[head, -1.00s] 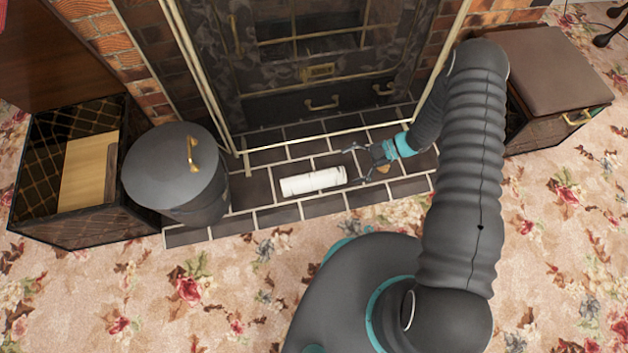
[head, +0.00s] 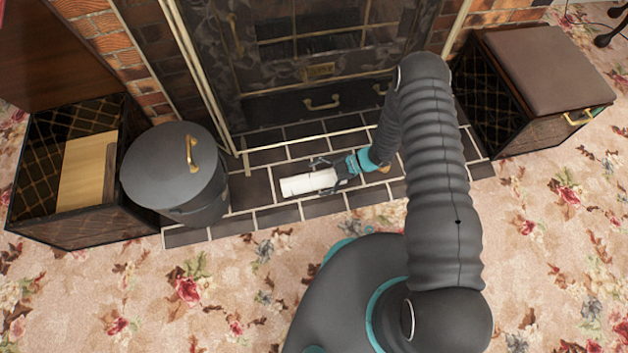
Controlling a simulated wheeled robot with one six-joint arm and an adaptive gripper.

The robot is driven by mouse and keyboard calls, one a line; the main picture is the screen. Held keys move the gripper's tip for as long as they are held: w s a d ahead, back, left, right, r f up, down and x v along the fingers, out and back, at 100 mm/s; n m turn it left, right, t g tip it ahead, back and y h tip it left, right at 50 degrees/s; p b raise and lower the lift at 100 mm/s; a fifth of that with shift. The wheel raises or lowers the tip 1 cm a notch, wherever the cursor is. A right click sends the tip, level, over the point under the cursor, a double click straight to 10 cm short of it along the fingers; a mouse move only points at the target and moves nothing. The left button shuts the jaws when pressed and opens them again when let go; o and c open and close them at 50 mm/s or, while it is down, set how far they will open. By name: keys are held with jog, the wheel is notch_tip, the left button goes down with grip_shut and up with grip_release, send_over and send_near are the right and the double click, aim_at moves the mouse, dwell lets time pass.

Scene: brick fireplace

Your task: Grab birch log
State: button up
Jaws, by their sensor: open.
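The birch log (head: 299,185), white and short, lies on its side on the dark tiled hearth in front of the fireplace. My gripper (head: 318,177) is open at the log's right end, with one finger along its far side and the other by its near side. The right end of the log is partly hidden by the fingers. I cannot tell whether either finger touches the log.
A grey lidded bin (head: 160,165) stands left of the log on the hearth. An open box (head: 35,190) is farther left, and a brown-lidded box (head: 545,65) stands at the right. The fireplace door (head: 300,60) is behind. Flowered carpet (head: 220,290) lies in front.

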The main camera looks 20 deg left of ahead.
jog(key=shift+s+a+f, duration=0.1)
jog(key=shift+a, duration=0.05)
jog(key=c, duration=1.5)
jog(key=shift+c, duration=0.5)
